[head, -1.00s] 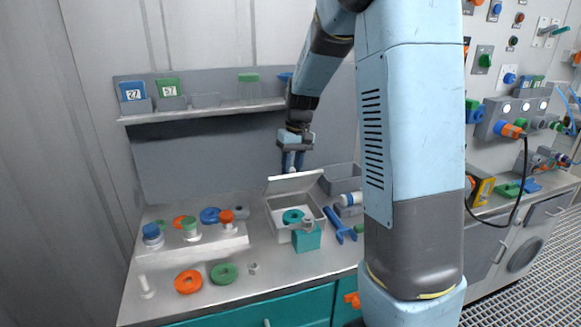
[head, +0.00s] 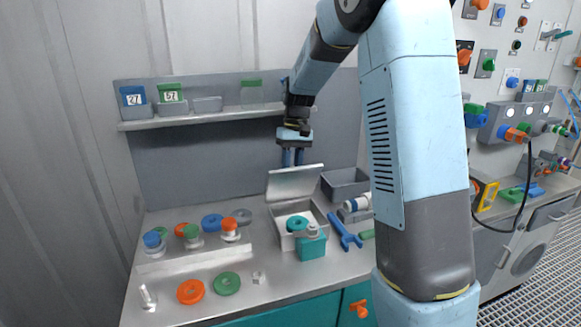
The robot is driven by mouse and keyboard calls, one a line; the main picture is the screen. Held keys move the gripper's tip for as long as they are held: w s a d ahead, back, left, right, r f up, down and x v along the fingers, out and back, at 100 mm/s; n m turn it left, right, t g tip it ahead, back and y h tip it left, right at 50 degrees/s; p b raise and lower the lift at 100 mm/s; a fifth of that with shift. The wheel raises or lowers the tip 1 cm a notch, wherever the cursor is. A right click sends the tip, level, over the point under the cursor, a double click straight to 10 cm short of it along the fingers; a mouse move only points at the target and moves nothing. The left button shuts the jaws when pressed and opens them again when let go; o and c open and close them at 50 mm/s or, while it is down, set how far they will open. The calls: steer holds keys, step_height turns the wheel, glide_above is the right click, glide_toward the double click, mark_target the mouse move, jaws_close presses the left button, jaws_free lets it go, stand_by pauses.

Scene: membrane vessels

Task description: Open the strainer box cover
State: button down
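The strainer box (head: 285,242) stands on the bench, a pale box with a teal block (head: 312,249) at its front. Its cover (head: 294,182) is hinged at the back and stands raised, tilted steeply up. A teal ring (head: 297,224) shows inside the open box. My gripper (head: 292,160) points down just above and behind the cover's top edge. Its two dark blue fingers look slightly apart with nothing between them. Whether a finger touches the cover cannot be told.
A grey bin (head: 345,184) stands right of the cover, with a blue wrench (head: 344,231) in front of it. Orange (head: 190,291) and green (head: 227,283) rings lie front left. A shelf (head: 205,116) runs behind.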

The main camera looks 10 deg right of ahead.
steer(key=c, duration=0.8)
jaws_free()
steer(key=shift+c, duration=0.2)
steer(key=v, duration=1.2)
steer(key=shift+c, duration=0.3)
